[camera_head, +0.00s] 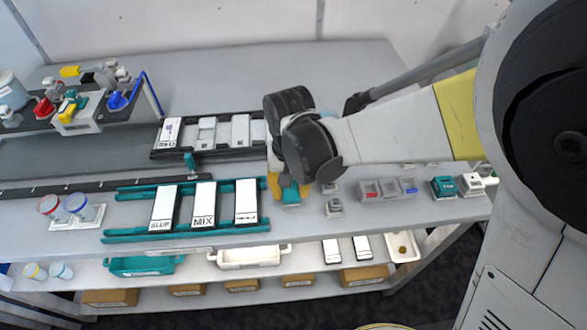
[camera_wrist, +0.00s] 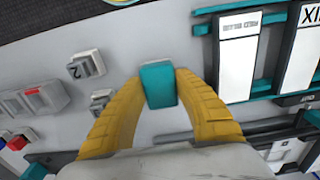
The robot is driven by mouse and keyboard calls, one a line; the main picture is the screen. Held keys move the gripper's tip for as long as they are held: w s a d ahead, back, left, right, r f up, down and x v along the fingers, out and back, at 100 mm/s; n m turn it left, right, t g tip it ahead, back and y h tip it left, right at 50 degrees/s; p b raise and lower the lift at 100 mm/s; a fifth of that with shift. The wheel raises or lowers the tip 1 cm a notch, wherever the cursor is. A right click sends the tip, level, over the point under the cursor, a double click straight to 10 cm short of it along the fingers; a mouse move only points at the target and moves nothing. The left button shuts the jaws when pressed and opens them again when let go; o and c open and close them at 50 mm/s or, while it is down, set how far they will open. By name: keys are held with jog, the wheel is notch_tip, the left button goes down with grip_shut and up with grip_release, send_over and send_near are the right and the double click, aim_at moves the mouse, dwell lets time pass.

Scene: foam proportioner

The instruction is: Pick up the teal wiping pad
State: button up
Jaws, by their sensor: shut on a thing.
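The teal wiping pad (camera_wrist: 158,84) is a small teal block between the yellow fingers of my gripper (camera_wrist: 160,88) in the wrist view. The fingers touch it on both sides, so my gripper is shut on it. In the head view, the pad (camera_head: 291,196) shows below my yellow fingertips (camera_head: 289,188), over the grey bench right of the teal rack. My wrist hides part of the gripper there. I cannot tell whether the pad touches the bench.
A teal rack (camera_head: 112,236) with white labelled plates stands left of my gripper. A black rack (camera_head: 160,152) lies behind it. Small grey blocks (camera_head: 333,207) and coloured blocks (camera_head: 388,189) sit to the right. The bench's back area (camera_head: 230,85) is clear.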

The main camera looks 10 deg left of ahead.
notch_tip(320, 180, up, 2)
jog(key=shift+r+p, duration=0.25)
jog(key=shift+p, duration=0.15)
jog(key=s+d+r+p, duration=0.3)
jog(key=s+d+r, duration=0.3)
jog(key=d, duration=0.3)
jog(key=shift+s+d, duration=0.3)
jog(key=o, duration=0.4)
jog(key=c, duration=0.4)
